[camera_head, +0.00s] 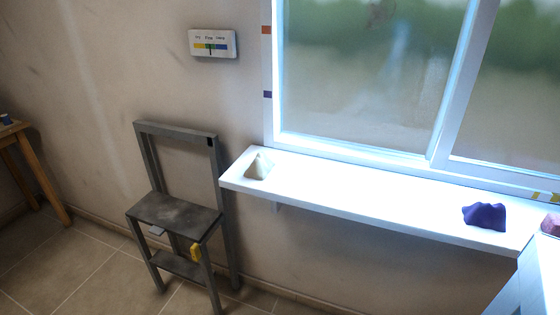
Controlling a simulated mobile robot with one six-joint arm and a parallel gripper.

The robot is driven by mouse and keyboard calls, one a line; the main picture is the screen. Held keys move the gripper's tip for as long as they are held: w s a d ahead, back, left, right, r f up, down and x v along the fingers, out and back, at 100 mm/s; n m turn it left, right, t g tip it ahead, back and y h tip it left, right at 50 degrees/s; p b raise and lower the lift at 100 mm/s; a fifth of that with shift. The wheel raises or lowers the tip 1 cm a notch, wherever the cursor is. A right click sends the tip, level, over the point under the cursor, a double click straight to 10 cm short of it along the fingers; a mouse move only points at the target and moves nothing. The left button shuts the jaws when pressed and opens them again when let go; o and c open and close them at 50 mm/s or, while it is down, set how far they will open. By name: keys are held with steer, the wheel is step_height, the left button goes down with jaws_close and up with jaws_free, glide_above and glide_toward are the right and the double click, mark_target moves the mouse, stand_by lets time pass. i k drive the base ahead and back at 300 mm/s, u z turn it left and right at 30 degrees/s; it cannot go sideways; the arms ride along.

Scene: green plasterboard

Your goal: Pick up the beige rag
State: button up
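The beige rag (258,166) sits crumpled in a small peaked heap at the left end of the white window sill shelf (360,193). Nothing touches it. My gripper is not in view.
A dark blue crumpled cloth (485,215) lies on the shelf's right part, with a pinkish object (551,224) at the right edge. A wooden table (30,165) is at the far left. The shelf's middle is clear.

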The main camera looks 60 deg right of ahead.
mark_target(258, 170)
steer(key=u, duration=0.7)
steer(key=k, duration=0.1)
steer(key=z, duration=2.3)
steer(key=k, duration=0.95)
steer(key=u, duration=0.1)
steer(key=i, duration=0.75)
